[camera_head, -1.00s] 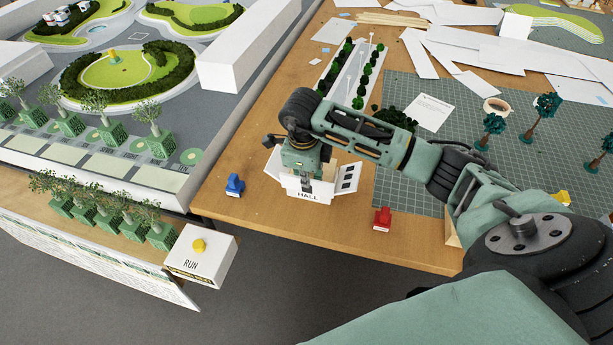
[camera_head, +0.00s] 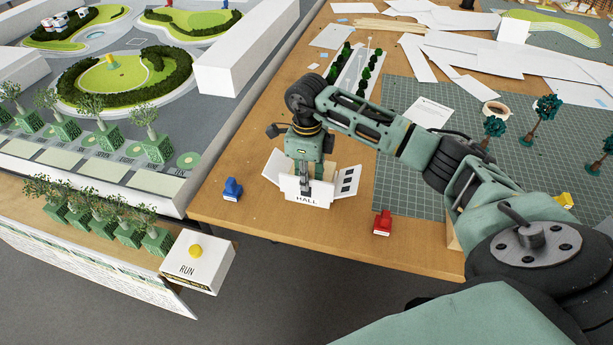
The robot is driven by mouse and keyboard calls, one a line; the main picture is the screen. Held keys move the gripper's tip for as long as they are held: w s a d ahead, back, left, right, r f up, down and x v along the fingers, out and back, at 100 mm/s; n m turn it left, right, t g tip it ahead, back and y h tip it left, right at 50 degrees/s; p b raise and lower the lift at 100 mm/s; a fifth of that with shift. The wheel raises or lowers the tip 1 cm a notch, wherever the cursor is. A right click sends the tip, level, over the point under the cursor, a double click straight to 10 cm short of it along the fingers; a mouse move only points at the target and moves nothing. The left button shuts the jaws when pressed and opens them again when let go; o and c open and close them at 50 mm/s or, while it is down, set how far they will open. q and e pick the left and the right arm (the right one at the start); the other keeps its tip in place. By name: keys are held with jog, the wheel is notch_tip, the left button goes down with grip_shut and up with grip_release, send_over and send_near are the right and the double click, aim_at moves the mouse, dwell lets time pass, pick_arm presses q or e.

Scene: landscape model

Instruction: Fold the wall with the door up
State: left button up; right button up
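A small white card hall model lies near the front edge of the wooden table. Its front panel, marked HALL (camera_head: 292,189), faces me and appears raised, but its exact tilt is unclear. A left flap (camera_head: 271,168) and a right wall with dark windows (camera_head: 347,182) spread outward. I cannot make out a door on any panel. My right gripper (camera_head: 304,186) points down at the middle of the HALL panel, with a finger in front of it. Whether it grips the panel is not clear. The gripper hides the model's middle and back. My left gripper is not in view.
A blue piece (camera_head: 233,189) stands left of the model and a red piece (camera_head: 382,223) right of it. A green cutting mat (camera_head: 405,180) with small trees lies to the right. A RUN box (camera_head: 197,267) with a yellow button sits at lower left.

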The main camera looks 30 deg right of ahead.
notch_tip(320, 180, up, 12)
dwell(0.7)
dwell(0.4)
